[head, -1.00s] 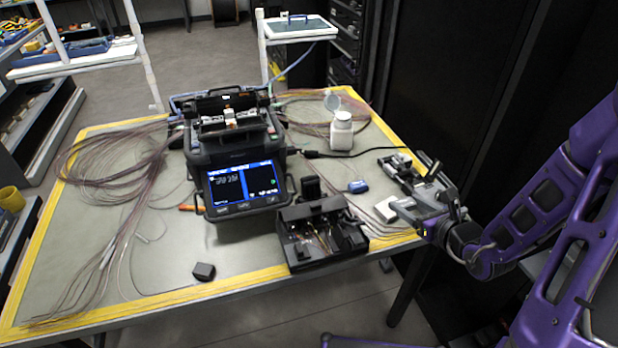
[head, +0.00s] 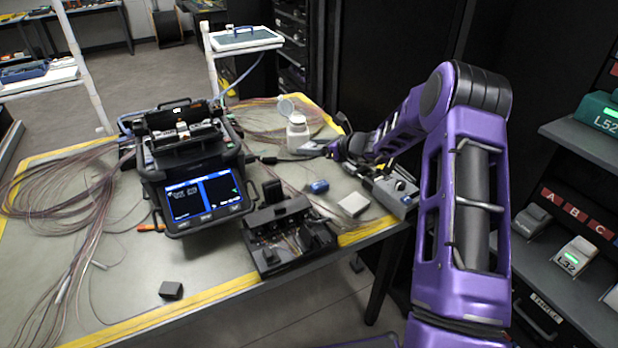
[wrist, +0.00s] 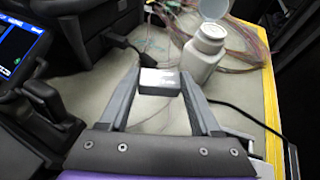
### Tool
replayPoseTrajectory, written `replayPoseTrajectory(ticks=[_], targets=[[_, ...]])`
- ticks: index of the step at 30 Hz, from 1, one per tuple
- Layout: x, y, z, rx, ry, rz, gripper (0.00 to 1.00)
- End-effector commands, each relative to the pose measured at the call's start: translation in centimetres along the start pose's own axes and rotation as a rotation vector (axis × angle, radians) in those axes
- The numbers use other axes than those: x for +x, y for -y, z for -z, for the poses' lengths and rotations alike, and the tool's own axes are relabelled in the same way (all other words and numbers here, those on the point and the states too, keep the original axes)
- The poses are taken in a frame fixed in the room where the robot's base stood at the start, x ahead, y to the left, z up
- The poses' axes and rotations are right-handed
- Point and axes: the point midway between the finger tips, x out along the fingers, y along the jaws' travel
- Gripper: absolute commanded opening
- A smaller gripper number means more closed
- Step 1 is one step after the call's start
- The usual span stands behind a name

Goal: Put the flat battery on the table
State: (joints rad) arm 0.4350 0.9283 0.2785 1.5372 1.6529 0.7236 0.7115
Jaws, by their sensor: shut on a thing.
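My gripper (wrist: 161,92) is shut on a small dark grey block with a pale top face, which I take to be the flat battery (wrist: 160,78). The block sits between the two fingertips in the wrist view, over the grey table (wrist: 150,112). Whether it touches the table I cannot tell. In the head view my gripper (head: 335,149) is over the table's right back part, beside the white bottle (head: 298,132). The battery is not clear there, and my purple arm covers part of that area.
The fusion splicer (head: 190,165) stands left, with a black cable (head: 285,159) running right from it. Shelves with lit units (head: 577,255) stand right.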

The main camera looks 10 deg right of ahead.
Motion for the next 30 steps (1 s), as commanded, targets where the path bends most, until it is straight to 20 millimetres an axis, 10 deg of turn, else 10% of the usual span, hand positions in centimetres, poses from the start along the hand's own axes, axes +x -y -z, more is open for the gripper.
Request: replayPoseTrajectory(ticks=[19, 30], targets=[[3.4, 0.0, 8.3, 0.003, -0.001, 0.0, 0.06], [3.7, 0.0, 9.0, 0.001, 0.001, 0.0, 0.06]])
